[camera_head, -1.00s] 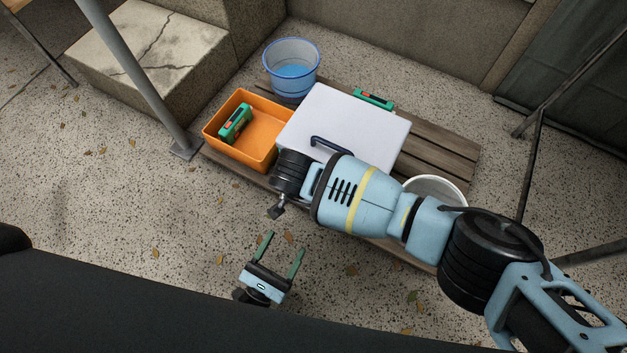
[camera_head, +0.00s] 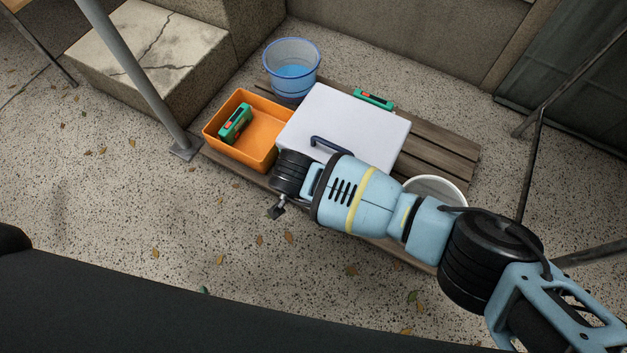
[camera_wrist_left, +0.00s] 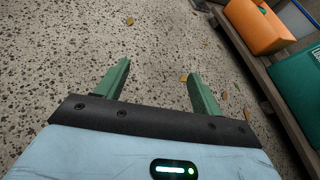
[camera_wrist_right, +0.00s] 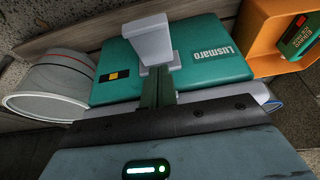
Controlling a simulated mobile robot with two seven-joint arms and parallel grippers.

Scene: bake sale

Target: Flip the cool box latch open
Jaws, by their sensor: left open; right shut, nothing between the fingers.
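The cool box has a white lid (camera_head: 345,125) with a dark blue handle (camera_head: 331,145) in the head view. Its green front (camera_wrist_right: 215,60), marked "Lusmaro", fills the middle of the right wrist view. The light grey latch (camera_wrist_right: 150,38) stands out from that front. My right gripper (camera_wrist_right: 158,74) is shut and empty, its fingertips right at the latch; I cannot tell whether they touch. In the head view my right arm hides the latch. My left gripper (camera_wrist_left: 159,69) is open and empty over bare floor, away from the box (camera_wrist_left: 297,90).
An orange crate (camera_head: 213,132) holding a green pack (camera_head: 235,123) stands left of the box on wooden slats (camera_head: 440,150). A blue bucket (camera_head: 291,70) is behind; a white bucket (camera_head: 436,185) is at the right. A grey pole (camera_head: 135,75) rises at the left.

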